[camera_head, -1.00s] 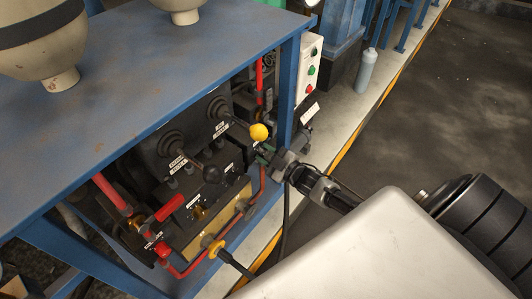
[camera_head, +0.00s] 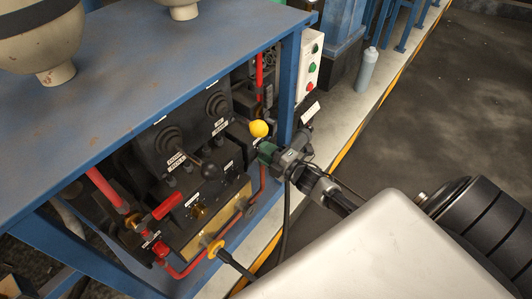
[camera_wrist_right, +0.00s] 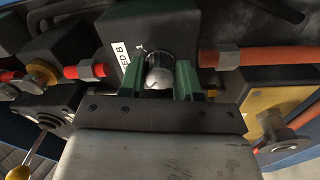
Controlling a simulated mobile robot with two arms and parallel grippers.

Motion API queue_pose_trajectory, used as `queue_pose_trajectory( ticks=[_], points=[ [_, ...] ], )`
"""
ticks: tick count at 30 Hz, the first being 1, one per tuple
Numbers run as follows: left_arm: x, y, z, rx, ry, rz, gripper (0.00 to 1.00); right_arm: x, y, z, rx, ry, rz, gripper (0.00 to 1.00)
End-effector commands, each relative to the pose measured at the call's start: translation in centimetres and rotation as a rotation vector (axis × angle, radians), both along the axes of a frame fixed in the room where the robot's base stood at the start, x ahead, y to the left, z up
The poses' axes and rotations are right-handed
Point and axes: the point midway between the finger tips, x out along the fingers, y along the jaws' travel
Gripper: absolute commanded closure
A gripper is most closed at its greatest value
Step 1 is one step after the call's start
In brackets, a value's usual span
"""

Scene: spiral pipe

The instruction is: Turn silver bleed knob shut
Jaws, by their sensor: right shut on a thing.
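The silver bleed knob (camera_wrist_right: 159,76) is a small round shiny knob at the centre of the right wrist view. It stands in front of a dark block with a white label (camera_wrist_right: 121,54), partly readable as "ED B". My right gripper (camera_wrist_right: 160,82) has one green finger on each side of the knob and is shut on it. In the head view my right gripper (camera_head: 267,152) is at the right end of the valve bank, beside the blue frame post. The knob is hidden there. My left gripper is not in view.
A yellow ball lever (camera_head: 259,129) stands close above my right gripper. A black ball lever (camera_head: 209,170) and a red handle (camera_head: 167,207) are further left. Red pipes (camera_wrist_right: 265,57) flank the block. A blue tabletop (camera_head: 120,85) overhangs the valves.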

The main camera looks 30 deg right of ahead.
Motion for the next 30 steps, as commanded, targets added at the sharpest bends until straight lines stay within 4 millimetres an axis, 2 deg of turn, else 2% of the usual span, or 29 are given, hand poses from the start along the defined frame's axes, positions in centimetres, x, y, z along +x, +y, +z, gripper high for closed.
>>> queue_pose_trajectory(
  ticks=[17,18,23,30],
  points=[
    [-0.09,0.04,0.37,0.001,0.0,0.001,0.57,-0.03,0.06,-0.05,-0.033,-0.011,0.001,0.91],
    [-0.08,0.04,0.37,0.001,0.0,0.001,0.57,-0.03,0.06,-0.06,-0.033,-0.011,0.001,0.66],
    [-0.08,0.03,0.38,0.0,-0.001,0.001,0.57,-0.02,0.05,-0.05,-0.032,-0.01,0.001,0.42],
    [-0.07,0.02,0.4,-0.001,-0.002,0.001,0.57,-0.04,0.02,-0.03,-0.032,-0.01,0.001,0.42]
  ],
)
